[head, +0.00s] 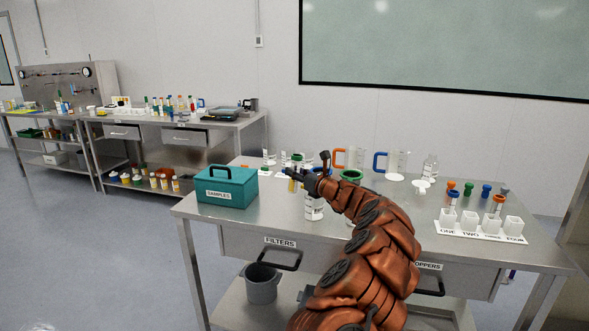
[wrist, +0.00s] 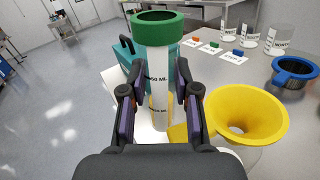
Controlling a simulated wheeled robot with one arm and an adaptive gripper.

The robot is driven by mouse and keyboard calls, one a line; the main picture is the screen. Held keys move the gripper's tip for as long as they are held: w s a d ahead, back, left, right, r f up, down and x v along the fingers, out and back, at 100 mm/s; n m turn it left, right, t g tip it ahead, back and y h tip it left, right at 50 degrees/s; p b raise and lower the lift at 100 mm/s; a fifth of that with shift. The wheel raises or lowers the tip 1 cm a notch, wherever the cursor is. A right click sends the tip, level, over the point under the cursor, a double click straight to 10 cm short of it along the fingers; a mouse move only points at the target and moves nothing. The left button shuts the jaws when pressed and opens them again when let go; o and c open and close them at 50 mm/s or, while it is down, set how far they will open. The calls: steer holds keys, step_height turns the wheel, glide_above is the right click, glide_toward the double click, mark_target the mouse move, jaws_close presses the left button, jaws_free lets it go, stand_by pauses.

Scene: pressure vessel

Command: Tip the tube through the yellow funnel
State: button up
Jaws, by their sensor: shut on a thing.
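My gripper (wrist: 158,100) is shut on a clear tube (wrist: 156,75) with a thick green rim and "ML" markings in the wrist view. The tube is upright between the fingers, and yellow shows at its lower part. In the head view my gripper (head: 301,178) is over the table's left half, and my arm hides part of the scene there.
A teal samples box (head: 227,186) stands at the table's left. A blue-rimmed strainer-like vessel (wrist: 293,75) is right of the funnel. Glass beakers (head: 398,162) stand behind. White cups on a numbered strip (head: 480,233) and coloured stoppers are at the right. The front middle is mostly clear.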

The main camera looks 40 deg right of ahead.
steer(key=shift+s+d+r+m+p, duration=0.1)
steer(key=shift+d+r+m+p, duration=0.1)
steer(key=shift+r+m+p, duration=0.45)
steer(key=shift+d+r+m+p, duration=0.25)
steer(key=shift+m+p, duration=0.2)
steer(key=shift+p, duration=0.5)
steer(key=shift+t, duration=0.3)
steer(key=shift+d+f+m, duration=0.1)
steer(key=shift+f+m, duration=0.05)
steer(key=shift+m, duration=0.15)
steer(key=m+p, duration=0.1)
steer(key=d+r+m+p, duration=0.1)
steer(key=m, duration=0.1)
steer(key=shift+s+d+t+h, duration=0.15)
steer(key=shift+d+t+h, duration=0.1)
steer(key=shift+t+h, duration=0.05)
steer(key=shift+f, duration=0.1)
